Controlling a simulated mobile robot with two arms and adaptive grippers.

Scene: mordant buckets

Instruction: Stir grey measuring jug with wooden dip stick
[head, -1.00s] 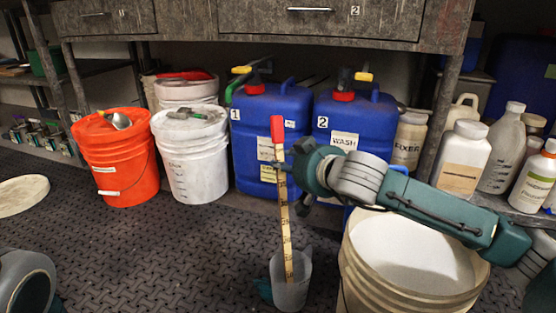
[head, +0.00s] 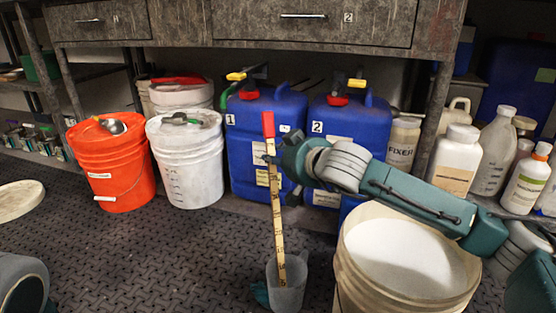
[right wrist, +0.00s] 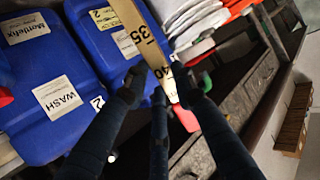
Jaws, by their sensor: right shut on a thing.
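The wooden dip stick (head: 276,215) is a long yellowish ruler with dark marks and a red top. It stands nearly upright, leaning slightly, with its lower end inside the grey measuring jug (head: 293,290). The jug is translucent and stands on the dark floor. My right gripper (head: 271,160) is shut on the stick below its red top, well above the jug. In the right wrist view the stick (right wrist: 140,42) runs between the dark fingers (right wrist: 160,95). The jug is not visible there. My left gripper is not in view; only part of my left arm shows at lower left.
A large cream bucket (head: 355,290) stands close to the jug's right. Blue canisters (head: 255,150), a white bucket (head: 187,165) and an orange bucket (head: 117,165) stand behind. Floor left of the jug is clear.

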